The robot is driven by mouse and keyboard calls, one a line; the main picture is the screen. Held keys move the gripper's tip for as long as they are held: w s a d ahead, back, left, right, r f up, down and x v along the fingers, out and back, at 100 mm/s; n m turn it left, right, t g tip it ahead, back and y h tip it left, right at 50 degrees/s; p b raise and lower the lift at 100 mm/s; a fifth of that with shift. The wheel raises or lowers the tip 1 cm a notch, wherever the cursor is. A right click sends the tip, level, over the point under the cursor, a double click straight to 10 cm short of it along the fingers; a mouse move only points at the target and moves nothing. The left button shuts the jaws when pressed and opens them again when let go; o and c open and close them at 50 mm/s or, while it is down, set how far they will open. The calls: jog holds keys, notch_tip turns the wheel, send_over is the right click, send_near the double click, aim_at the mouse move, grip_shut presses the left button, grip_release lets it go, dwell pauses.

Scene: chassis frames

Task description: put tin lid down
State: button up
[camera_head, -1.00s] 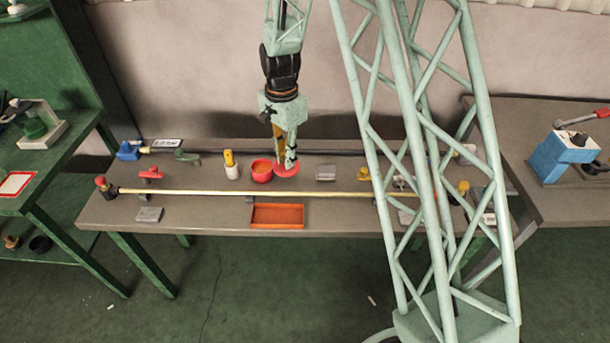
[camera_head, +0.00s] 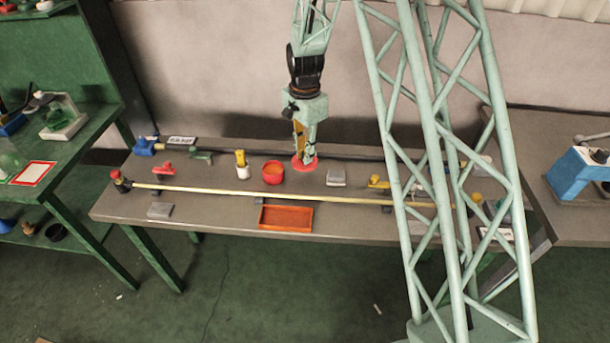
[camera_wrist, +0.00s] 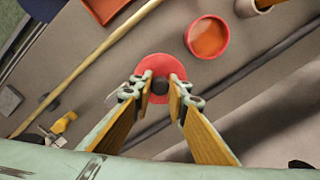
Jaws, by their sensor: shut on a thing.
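The tin lid (camera_head: 311,165) is a round red disc just right of the red tin. It also shows in the wrist view (camera_wrist: 160,65), with a dark knob in its middle. My gripper (camera_head: 304,155) points down over the lid, and its fingertips (camera_wrist: 160,86) are shut on the knob. The lid is low over the bench; I cannot tell whether it touches the top. The open red tin (camera_head: 273,181) with orange contents stands beside it, apart from the lid, and shows in the wrist view (camera_wrist: 190,36) too.
A long brass rod (camera_head: 340,196) runs along the bench (camera_head: 225,208) in front of the lid. An orange tray (camera_head: 286,228) lies at the front.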

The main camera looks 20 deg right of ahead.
send_over(305, 180)
jog(key=shift+w+f, duration=0.1)
jog(key=shift+f, duration=2.4)
jog(key=shift+f, duration=0.15)
jog(key=shift+f+b, duration=0.4)
jog(key=shift+f, duration=1.35)
jog(key=shift+f, duration=0.15)
jog(key=o, duration=0.8)
jog(key=shift+o, duration=0.2)
jog(key=shift+r, duration=0.2)
notch_tip(305, 180, up, 11)
jog(key=shift+r+p, duration=0.1)
jog(key=shift+p, duration=0.45)
jog(key=shift+r, duration=0.4)
